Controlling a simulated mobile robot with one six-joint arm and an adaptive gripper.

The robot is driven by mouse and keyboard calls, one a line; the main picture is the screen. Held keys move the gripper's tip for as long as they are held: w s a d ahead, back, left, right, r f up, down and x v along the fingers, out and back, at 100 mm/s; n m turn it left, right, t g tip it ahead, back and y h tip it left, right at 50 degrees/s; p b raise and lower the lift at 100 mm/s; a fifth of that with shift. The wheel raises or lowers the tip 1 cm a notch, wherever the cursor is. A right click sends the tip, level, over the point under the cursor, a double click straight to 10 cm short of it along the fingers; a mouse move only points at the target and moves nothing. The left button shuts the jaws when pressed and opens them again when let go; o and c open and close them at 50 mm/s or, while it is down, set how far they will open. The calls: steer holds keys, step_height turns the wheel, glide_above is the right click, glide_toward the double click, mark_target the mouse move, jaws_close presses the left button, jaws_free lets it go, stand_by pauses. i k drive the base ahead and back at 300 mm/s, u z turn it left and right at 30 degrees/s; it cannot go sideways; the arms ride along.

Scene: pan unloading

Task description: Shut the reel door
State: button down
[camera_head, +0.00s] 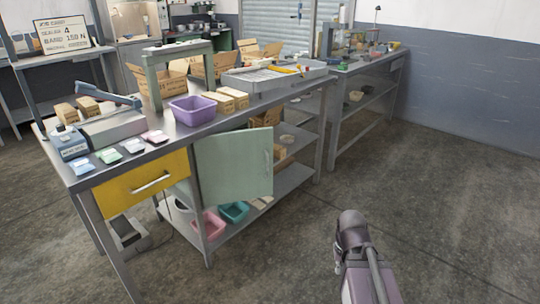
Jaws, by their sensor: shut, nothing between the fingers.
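The reel door is most likely the pale green panel (228,168) under the front of the steel workbench (232,110). It stands out at an angle from the bench front, partly open, with its left edge by the yellow drawer. A part of my arm shows at the lower right, apart from the door. I see no fingers of my gripper in this view.
A yellow drawer (125,190) with a bar handle is left of the door. Pink (212,226) and teal (234,211) bins sit on the lower shelf. The bench top holds a purple bin (192,112) and boxes. The concrete floor (440,200) to the right is clear.

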mark_target(233, 166)
steer(key=z, duration=0.05)
steer(key=i, duration=1)
steer(key=u, duration=0.05)
